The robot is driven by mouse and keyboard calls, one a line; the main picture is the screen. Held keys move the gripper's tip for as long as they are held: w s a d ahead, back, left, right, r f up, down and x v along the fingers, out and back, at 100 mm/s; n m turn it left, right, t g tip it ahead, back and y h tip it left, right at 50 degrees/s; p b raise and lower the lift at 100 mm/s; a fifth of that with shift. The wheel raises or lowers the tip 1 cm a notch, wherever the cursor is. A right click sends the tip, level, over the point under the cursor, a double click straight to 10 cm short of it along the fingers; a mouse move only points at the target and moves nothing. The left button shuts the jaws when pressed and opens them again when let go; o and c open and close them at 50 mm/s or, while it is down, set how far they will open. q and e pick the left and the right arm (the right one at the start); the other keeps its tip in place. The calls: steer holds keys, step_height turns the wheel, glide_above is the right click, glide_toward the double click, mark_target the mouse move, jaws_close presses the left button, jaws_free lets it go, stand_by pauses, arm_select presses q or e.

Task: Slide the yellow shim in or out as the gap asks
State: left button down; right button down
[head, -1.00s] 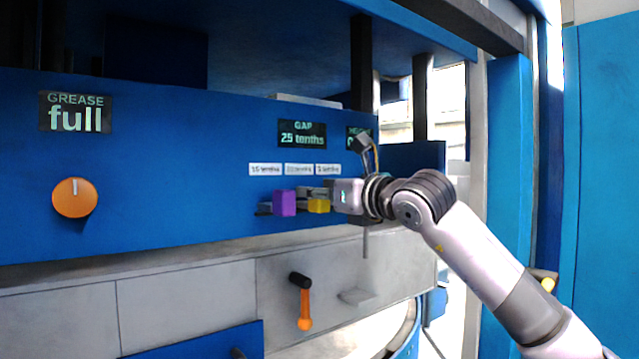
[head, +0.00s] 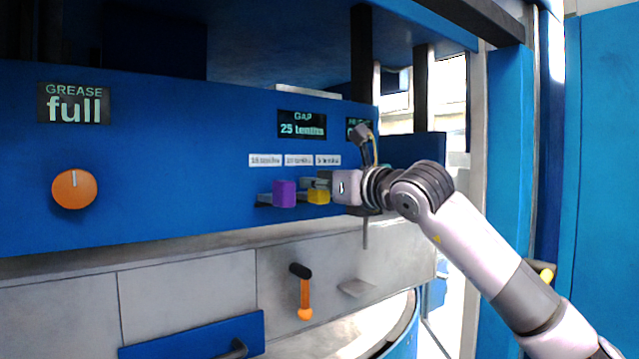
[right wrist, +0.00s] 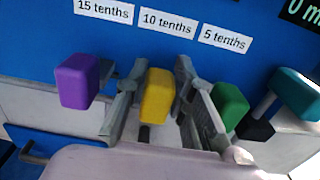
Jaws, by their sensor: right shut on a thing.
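The yellow shim block (head: 318,196) stands out from the blue panel, right of the purple block (head: 284,193). In the right wrist view the yellow shim (right wrist: 157,97) sits between my fingers, under the "10 tenths" label (right wrist: 167,22). My right gripper (right wrist: 155,103) is shut on it; in the head view the gripper (head: 325,184) reaches it from the right. The gap display (head: 302,125) reads 25 tenths. My left gripper is not in view.
The purple block (right wrist: 78,81) is close left of my fingers, the green block (right wrist: 229,106) close right. A teal knob (right wrist: 296,94) is farther right. An orange dial (head: 74,189) and an orange-handled lever (head: 304,292) are clear of the arm.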

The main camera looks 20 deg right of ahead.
stand_by(0.4)
steer(key=x, duration=0.3)
steer(key=shift+r, duration=0.15)
steer(key=c, duration=1.8)
jaws_free()
steer(key=o, duration=0.4)
steer(key=shift+w+a, duration=0.1)
steer(key=shift+w, duration=0.15)
steer(key=shift+o, duration=0.2)
steer(key=shift+s, duration=0.1)
steer(key=v, duration=1.2)
